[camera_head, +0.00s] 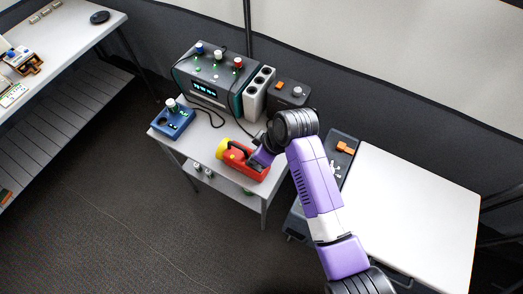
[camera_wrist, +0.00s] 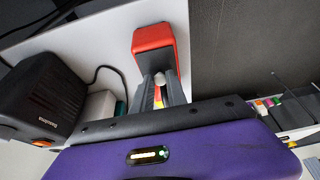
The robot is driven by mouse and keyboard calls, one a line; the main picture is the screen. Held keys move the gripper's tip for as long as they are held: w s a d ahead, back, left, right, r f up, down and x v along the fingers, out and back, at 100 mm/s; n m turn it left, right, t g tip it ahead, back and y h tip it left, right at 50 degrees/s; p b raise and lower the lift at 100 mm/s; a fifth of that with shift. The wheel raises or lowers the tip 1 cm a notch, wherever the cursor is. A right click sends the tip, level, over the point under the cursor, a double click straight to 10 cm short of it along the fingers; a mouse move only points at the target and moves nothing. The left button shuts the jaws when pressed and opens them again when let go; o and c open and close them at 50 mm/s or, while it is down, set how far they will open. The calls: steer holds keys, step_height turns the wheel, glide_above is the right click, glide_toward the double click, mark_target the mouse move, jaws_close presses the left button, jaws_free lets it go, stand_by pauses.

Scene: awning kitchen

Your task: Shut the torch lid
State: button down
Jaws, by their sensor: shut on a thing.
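The red torch (camera_head: 237,166) with a yellow head lies on the small grey table. My gripper (camera_head: 262,157) reaches down onto its right end, and my wrist hides part of the torch. In the wrist view the red end of the torch (camera_wrist: 153,37) shows just beyond the fingers of my gripper (camera_wrist: 160,80). The fingers are close together, shut on a part of the torch. Which part is between them, and how the lid stands, I cannot tell.
A control box (camera_head: 212,82) with knobs and a white socket strip (camera_head: 258,93) stand behind the torch. A blue device (camera_head: 172,120) sits to the left, and a black cable (camera_head: 214,118) lies between. A white-topped table (camera_head: 415,215) is at the right.

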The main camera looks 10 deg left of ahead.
steer(key=shift+w+a+f+g+h+p, duration=0.15)
steer(key=shift+a+f+g+h, duration=0.1)
steer(key=shift+h, duration=0.35)
steer(key=shift+a+f+g+h+p, duration=0.15)
steer(key=shift+a+h, duration=0.1)
steer(key=shift+h, duration=0.35)
steer(key=c, duration=1.3)
jaws_free()
steer(key=shift+s+d+r+b, duration=0.1)
steer(key=shift+d+r, duration=0.1)
steer(key=shift+r, duration=1.05)
steer(key=shift+s+d+r+b, duration=0.1)
steer(key=shift+d+r, duration=0.1)
steer(key=shift+r, duration=1.1)
steer(key=shift+s+d+r+b, duration=0.1)
steer(key=shift+d+r, duration=0.1)
steer(key=shift+r, duration=1.05)
